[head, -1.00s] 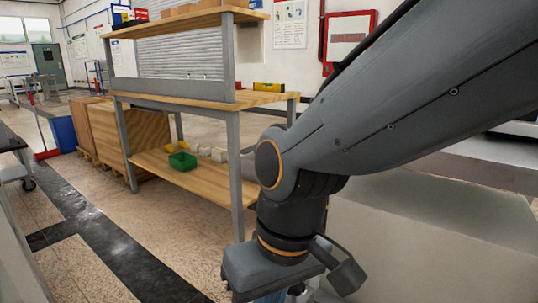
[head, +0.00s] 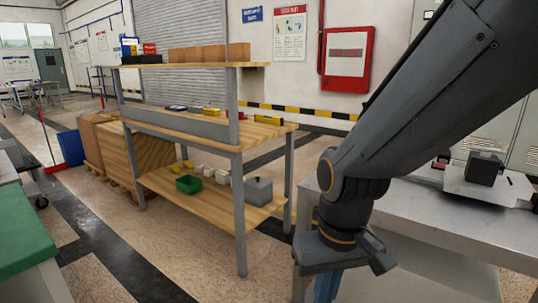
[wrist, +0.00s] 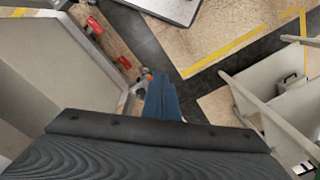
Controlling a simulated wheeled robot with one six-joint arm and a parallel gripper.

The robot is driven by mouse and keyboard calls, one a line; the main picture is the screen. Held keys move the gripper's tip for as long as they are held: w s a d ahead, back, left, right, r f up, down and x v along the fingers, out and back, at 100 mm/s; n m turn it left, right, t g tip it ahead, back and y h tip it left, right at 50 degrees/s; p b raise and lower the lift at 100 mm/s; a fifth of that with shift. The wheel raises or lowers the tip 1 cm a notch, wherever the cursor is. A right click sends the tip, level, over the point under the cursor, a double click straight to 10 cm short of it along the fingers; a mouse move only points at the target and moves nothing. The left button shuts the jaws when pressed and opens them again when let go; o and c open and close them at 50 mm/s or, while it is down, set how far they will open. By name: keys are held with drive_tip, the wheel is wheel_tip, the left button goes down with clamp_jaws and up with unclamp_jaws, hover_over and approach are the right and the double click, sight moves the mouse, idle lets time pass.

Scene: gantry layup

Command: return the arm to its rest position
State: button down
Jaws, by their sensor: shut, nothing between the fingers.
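My arm (head: 425,105) reaches in from the upper right of the head view, its end hanging down over the floor. The wrist housing (head: 335,250) shows, with part of a blue finger below it. My gripper (wrist: 161,98) shows in the wrist view as blue fingers close together, with nothing seen between them. It hangs beside the left end of a grey metal table (head: 462,222).
A wooden workbench (head: 262,138) with shelves stands left of my arm, holding a green bin (head: 188,184) and a grey box (head: 258,191). A dark block (head: 484,168) is on the metal table. A green-topped table (head: 22,235) is at the left edge. Floor between is clear.

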drive_tip(key=s+d+r+m+p, duration=0.2)
drive_tip(key=d+r+p, duration=0.7)
drive_tip(key=p, duration=0.5)
wheel_tip(320, 180, up, 3)
drive_tip(key=shift+s+d+f+m+h, duration=0.2)
drive_tip(key=shift+d+m+h, duration=0.1)
drive_tip(key=shift+d+h, duration=0.1)
